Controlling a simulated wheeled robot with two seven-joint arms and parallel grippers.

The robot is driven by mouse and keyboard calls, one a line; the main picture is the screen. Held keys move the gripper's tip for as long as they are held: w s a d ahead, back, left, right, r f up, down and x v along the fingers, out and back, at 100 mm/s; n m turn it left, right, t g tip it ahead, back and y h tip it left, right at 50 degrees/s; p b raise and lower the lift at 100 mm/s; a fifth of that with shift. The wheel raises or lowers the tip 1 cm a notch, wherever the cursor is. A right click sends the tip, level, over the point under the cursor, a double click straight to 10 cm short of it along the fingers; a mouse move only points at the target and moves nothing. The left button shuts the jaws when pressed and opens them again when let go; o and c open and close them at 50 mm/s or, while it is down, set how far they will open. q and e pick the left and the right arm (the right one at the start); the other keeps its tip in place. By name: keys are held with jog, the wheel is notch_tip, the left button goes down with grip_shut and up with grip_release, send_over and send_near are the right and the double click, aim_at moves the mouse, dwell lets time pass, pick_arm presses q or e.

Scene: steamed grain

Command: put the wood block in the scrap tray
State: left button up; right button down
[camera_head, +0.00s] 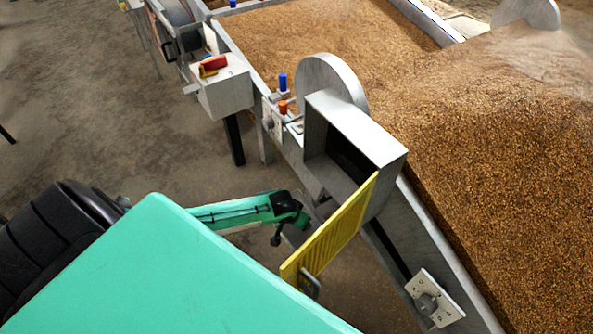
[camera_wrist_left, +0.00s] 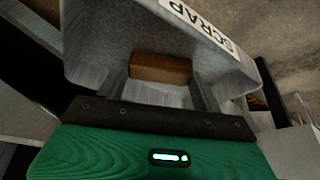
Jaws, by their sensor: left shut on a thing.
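The wood block (camera_wrist_left: 160,68) is a small brown bar in the left wrist view. My left gripper (camera_wrist_left: 160,80) is shut on it, with a pale finger at each end. The grey scrap tray (camera_wrist_left: 105,30), with a white SCRAP label, lies beyond the block. The block shows against the tray's inside; I cannot tell whether it touches the tray. In the head view neither the block nor the tray can be made out, and my left gripper's fingers are not clear. My right gripper is in neither view.
In the head view a grey metal housing (camera_head: 355,130) stands with its yellow grille door (camera_head: 335,235) swung open. Large grain beds (camera_head: 510,140) fill the right. A grey box (camera_head: 222,90) with a red and yellow switch stands further back. Bare floor (camera_head: 90,110) is at left.

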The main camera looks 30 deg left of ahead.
pick_arm(q)
jog(key=o, duration=0.9)
jog(key=shift+f, duration=0.1)
jog(key=shift+o, duration=0.2)
jog(key=shift+s+r, duration=0.1)
jog(key=shift+r, duration=0.25)
jog(key=p+v, duration=0.1)
jog(key=v, duration=1)
jog(key=shift+r+p, duration=0.3)
jog(key=shift+p, duration=0.05)
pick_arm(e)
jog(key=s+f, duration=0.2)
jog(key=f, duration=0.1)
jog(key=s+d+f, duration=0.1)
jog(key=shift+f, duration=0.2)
